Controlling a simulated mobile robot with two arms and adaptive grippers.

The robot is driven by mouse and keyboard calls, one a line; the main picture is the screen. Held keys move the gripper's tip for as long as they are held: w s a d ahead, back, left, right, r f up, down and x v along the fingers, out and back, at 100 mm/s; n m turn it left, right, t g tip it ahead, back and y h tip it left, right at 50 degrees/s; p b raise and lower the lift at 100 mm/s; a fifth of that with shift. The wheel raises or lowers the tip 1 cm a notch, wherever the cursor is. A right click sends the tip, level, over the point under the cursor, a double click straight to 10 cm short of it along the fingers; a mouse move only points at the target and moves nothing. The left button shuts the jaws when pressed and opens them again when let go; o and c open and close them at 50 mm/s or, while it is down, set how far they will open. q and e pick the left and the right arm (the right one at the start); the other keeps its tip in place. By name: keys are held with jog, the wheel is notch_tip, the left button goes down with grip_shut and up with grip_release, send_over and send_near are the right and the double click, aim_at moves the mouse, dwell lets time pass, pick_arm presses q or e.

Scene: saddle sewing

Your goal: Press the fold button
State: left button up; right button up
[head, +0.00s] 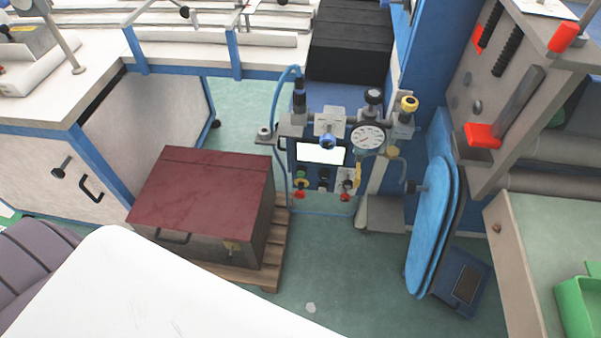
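A control panel (291,160) with a lit white screen (320,154) stands in the middle of the head view. Below the screen are several small knobs or buttons: a green and yellow one (301,175), a dark one (323,174), and red ones at the lower left (299,194) and lower right (345,197). Their labels are too small to read, so I cannot tell which is the fold button. A round white gauge (368,138) sits at the panel's upper right. Neither of my grippers is in view.
A dark red-topped box (205,190) sits on a wooden pallet (272,262) at left of the panel. Blue padded boards (430,225) and a machine with red handles (482,136) stand at right. Green floor (345,265) is open in front. A white surface (130,290) fills the lower left.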

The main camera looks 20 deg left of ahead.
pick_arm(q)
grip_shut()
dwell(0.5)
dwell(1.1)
